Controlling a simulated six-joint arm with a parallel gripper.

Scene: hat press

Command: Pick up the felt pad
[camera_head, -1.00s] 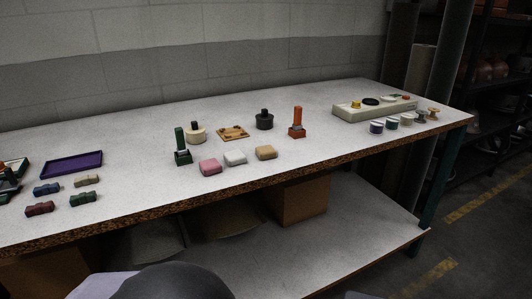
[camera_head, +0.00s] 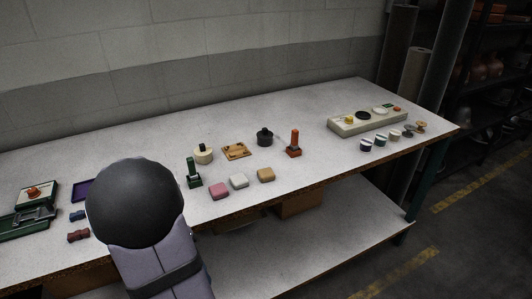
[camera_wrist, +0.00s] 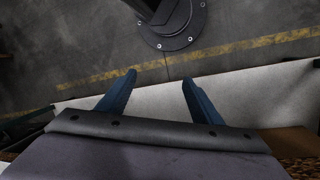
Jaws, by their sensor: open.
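Three small soft-looking blocks lie in a row near the table's front edge in the head view: a pink one (camera_head: 220,191), a white one (camera_head: 239,181) and a tan one (camera_head: 265,174). I cannot tell from the frames which object is the felt pad. My gripper (camera_wrist: 158,78) shows in the wrist view as two blue fingers, spread apart with nothing between them. Floor and a pale surface lie beyond the fingers. In the head view my arm stands in front of the table's left part, and the fingers are out of sight there.
Behind the blocks stand a green upright tool (camera_head: 193,173), a cream round piece (camera_head: 203,155), a wooden plate (camera_head: 236,151), a black knobbed piece (camera_head: 264,138) and an orange upright tool (camera_head: 294,145). A long pale panel (camera_head: 345,128) is at right. My arm partly hides a purple tray (camera_head: 80,192).

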